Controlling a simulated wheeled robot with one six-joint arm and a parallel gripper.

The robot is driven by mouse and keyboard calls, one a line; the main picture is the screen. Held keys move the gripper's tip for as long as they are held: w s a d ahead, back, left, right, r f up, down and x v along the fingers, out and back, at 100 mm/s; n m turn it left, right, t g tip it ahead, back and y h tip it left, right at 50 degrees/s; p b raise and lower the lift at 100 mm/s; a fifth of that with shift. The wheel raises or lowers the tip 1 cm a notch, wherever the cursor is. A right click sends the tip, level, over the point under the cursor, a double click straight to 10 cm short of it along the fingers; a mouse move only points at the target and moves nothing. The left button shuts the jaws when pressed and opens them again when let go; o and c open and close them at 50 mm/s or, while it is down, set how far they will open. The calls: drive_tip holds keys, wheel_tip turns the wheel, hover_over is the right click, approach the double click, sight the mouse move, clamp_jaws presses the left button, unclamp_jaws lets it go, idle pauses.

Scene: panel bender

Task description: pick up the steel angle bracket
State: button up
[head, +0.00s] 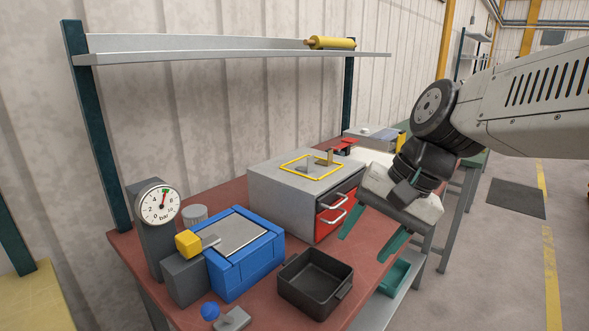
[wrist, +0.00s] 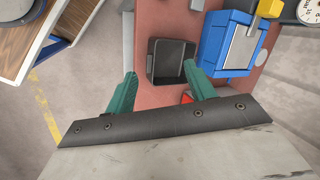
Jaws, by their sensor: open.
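A small grey upright piece, apparently the steel angle bracket (head: 308,164), stands inside a yellow outline on top of the grey drawer cabinet (head: 272,187). A tan angled piece (head: 326,159) stands just right of it. My gripper (head: 371,232) is open and empty, its teal fingers pointing down in front of the cabinet's red drawers, to the right of and below the bracket. In the wrist view my gripper (wrist: 160,72) shows its fingers spread, with the black bin beyond them. The bracket does not show in the wrist view.
The black bin (head: 285,290), a blue machine (head: 240,277) with a yellow block (head: 188,243), and a pressure gauge (head: 159,206) stand on the red bench. A shelf (head: 220,57) with a yellow roll (head: 332,42) hangs above. A red-handled item (head: 345,146) is behind the cabinet top.

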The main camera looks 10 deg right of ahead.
drive_tip(key=w+r+m+t+y, duration=0.25)
drive_tip(key=w+m, duration=0.45)
drive_tip(key=w, duration=0.5)
drive_tip(key=m+t+y, duration=0.1)
drive_tip(key=m+t, duration=0.5)
drive_tip(key=m, duration=0.9)
approach(311, 157)
drive_tip(key=shift+w, duration=0.2)
drive_tip(key=x, duration=0.2)
drive_tip(key=shift+w+f+y, duration=0.1)
drive_tip(key=shift+w+y, duration=0.15)
drive_tip(key=shift+w, duration=0.05)
drive_tip(key=x, duration=0.5)
drive_tip(key=shift+a+f, duration=0.15)
drive_tip(key=shift+f, duration=0.15)
drive_tip(key=shift+s, duration=0.1)
drive_tip(key=c, duration=1.1)
